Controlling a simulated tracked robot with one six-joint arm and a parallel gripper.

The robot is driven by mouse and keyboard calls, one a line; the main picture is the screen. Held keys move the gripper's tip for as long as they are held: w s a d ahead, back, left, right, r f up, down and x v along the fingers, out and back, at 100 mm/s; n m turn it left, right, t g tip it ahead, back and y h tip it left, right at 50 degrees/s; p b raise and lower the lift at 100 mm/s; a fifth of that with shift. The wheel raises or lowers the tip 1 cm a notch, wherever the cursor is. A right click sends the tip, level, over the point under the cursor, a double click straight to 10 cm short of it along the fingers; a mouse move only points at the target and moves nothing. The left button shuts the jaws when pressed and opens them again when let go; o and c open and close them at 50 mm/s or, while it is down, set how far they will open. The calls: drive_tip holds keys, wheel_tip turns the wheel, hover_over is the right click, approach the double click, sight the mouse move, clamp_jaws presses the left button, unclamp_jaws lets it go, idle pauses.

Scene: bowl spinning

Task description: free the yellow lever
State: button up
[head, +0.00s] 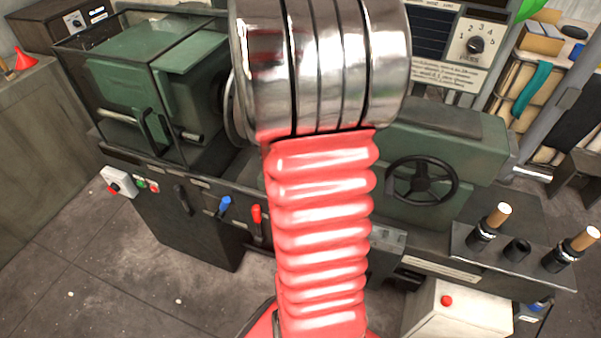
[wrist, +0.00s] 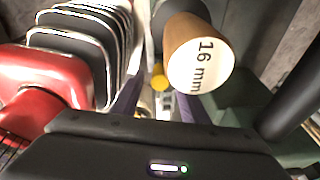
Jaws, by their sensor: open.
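In the wrist view, a round yellow knob (wrist: 158,77), which looks like the end of the yellow lever, shows between the fingers of my gripper (wrist: 164,98). The fingers are dark purple and apart. A wooden cylinder marked "16 mm" (wrist: 200,62) stands out in front of the right finger and hides its tip. I cannot tell whether the cylinder touches the gripper or the lever. In the head view, a blue lever (head: 225,207) and a red lever (head: 257,221) show on the machine's front; my arm hides what lies beside them. No yellow lever shows there.
The green lathe (head: 450,140) fills the middle of the head view. A black handwheel (head: 422,182) is right of my arm. Wood-topped tool holders (head: 497,215) stand on a shelf at the right. A white box with a red button (head: 458,312) is below. Floor is open at lower left.

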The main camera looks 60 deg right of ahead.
drive_tip(key=v, duration=1.1)
drive_tip(key=shift+s, duration=0.1)
